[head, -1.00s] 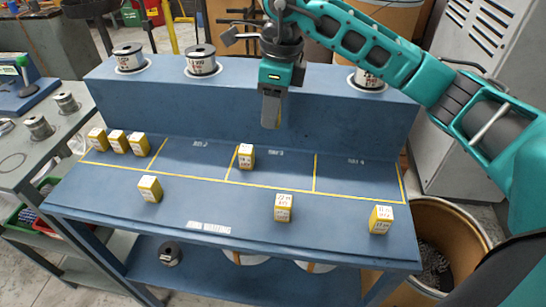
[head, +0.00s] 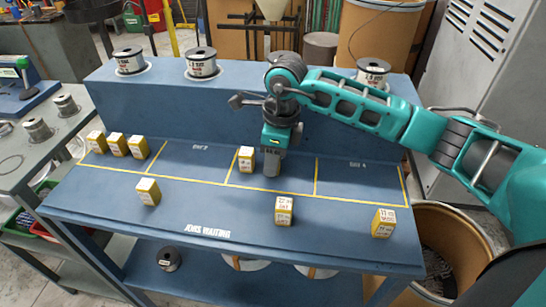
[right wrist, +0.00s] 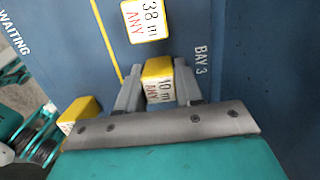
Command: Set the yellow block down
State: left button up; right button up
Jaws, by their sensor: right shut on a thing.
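My right gripper (head: 272,166) points down over the third marked bay of the blue bench, just right of a yellow block (head: 246,159) labelled 38 m. In the right wrist view the gripper (right wrist: 157,88) is shut on the yellow block (right wrist: 158,80) labelled 10 m, one finger on each side. The held block is low, behind the bay's front yellow line and beside the BAY 3 lettering. The gripper hides it in the head view. I cannot tell whether its underside touches the bench. The 38 m block (right wrist: 145,20) stands apart from it. My left gripper is out of view.
Three yellow blocks (head: 116,144) stand in the left bay. Separate blocks stand on the front strip at left (head: 148,192), middle (head: 284,211) and right (head: 383,222). Wire spools (head: 201,63) sit on the raised back ledge (head: 160,92). The right bay (head: 350,182) is empty.

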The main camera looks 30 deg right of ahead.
jog(key=shift+f, duration=0.2)
jog(key=o, duration=1)
jog(key=shift+r, duration=0.1)
jog(key=shift+r, duration=0.2)
jog(key=r, duration=0.7)
jog(key=d+r+p, duration=0.1)
jog(key=r, duration=0.2)
jog(key=shift+s+r, duration=0.2)
jog(key=shift+s, duration=0.15)
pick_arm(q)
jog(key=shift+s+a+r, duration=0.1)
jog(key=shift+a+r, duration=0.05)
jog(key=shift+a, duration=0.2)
pick_arm(e)
jog(key=shift+s+r, duration=0.1)
jog(key=shift+r, duration=0.6)
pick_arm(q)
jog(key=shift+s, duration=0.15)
pick_arm(e)
jog(key=shift+s+f, duration=0.1)
